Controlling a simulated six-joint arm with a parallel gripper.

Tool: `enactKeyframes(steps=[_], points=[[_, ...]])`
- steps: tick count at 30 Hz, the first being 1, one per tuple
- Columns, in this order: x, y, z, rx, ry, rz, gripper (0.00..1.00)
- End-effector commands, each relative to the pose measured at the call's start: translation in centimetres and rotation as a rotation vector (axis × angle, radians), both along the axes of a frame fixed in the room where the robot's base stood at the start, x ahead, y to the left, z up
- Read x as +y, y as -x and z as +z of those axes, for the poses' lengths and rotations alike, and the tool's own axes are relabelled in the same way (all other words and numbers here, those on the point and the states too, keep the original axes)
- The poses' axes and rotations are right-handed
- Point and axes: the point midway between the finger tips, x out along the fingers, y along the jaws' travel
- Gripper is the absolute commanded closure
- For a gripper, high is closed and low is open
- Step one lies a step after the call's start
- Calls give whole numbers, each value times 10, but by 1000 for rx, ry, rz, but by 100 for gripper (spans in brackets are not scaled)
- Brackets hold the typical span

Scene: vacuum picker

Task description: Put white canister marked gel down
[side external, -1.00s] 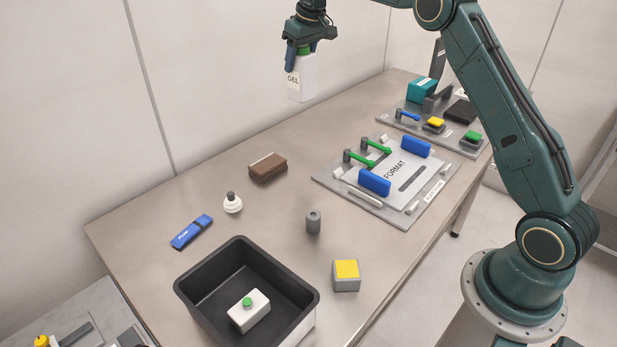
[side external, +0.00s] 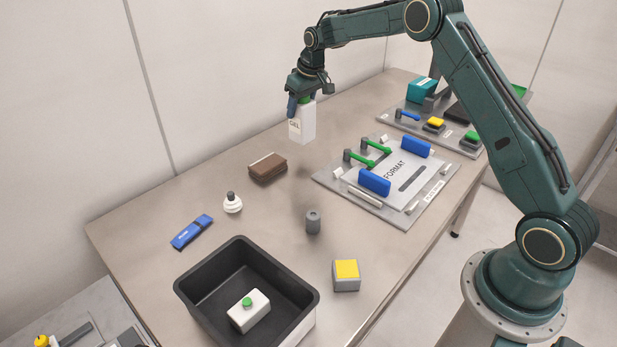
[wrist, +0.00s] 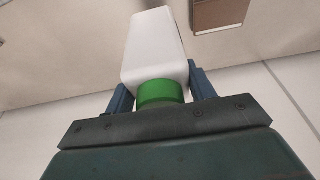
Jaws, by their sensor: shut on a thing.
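The white canister (side external: 302,125) marked GEL hangs upright in my gripper (side external: 301,103), above the back part of the table. My gripper is shut on it near its green cap. In the wrist view the white body of the canister (wrist: 156,45) and its green cap (wrist: 161,92) sit between the two blue fingers of my gripper (wrist: 160,85). A gap of air shows between the canister's bottom and the table (side external: 250,215).
A brown block (side external: 268,168) lies below and left of the canister. The format plate (side external: 395,180) with blue and green clamps is to the right. A grey cylinder (side external: 313,223) stands mid-table.

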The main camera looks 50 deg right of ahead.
Motion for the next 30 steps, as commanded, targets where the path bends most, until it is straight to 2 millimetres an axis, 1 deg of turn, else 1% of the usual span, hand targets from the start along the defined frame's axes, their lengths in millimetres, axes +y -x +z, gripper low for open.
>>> enactKeyframes(steps=[2,5,13,18,30], points=[[0,0,0,-1,0,0,77],[0,0,-6,0,0,0,77],[0,0,-41,2,-1,0,77],[0,0,-55,0,-1,0,77],[0,0,-58,-1,0,0,77]])
